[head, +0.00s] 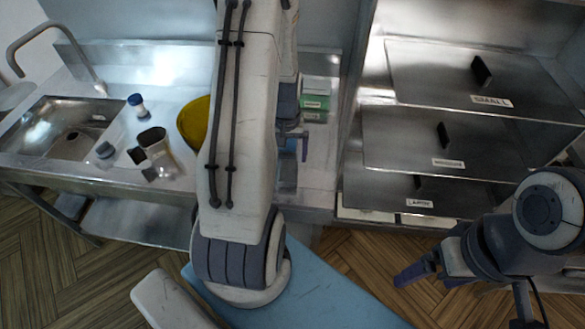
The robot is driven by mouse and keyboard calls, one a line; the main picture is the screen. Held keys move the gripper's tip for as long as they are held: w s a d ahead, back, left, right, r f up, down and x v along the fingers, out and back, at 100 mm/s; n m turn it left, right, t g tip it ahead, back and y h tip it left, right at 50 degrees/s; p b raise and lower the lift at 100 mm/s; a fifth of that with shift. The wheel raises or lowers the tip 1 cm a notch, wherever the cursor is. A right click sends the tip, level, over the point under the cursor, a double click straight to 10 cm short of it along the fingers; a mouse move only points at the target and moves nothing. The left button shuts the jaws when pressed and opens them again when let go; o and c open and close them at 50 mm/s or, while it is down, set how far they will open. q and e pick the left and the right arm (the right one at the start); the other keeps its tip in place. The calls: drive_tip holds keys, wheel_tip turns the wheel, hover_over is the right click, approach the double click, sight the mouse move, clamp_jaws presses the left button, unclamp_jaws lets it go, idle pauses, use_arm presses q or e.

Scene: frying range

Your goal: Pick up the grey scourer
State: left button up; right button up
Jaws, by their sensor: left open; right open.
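I cannot pick out the grey scourer for sure. A small dark grey patch (137,155) lies on the steel counter beside a clear container with a dark top (155,146), and another dark patch (149,173) lies just in front of it; either is too small to name. My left gripper (293,143) is over the counter's right part, mostly hidden behind my own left forearm, open, with nothing seen in it. My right gripper (432,276) is open and empty at the lower right, in front of the drawers and away from the counter.
A sink (62,128) with a tap (48,42) is at the left. A blue-capped bottle (138,106), a small grey-topped item (105,150) and a yellow bowl (192,122) stand on the counter. Green boxes (315,99) are at its back right. Labelled steel lids (430,138) are at right.

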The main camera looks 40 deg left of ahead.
sight(288, 170)
use_arm(q)
wheel_tip(288, 170, down, 2)
drive_tip(key=shift+f, duration=0.25)
drive_tip(key=shift+d+f+p, duration=0.1)
drive_tip(key=shift+f+p, duration=0.45)
drive_tip(key=shift+p, duration=0.1)
wheel_tip(288, 170, down, 3)
drive_tip(key=shift+f+p, duration=0.1)
drive_tip(key=shift+p, duration=0.5)
drive_tip(key=shift+f, duration=0.4)
drive_tip(key=c, duration=1.3)
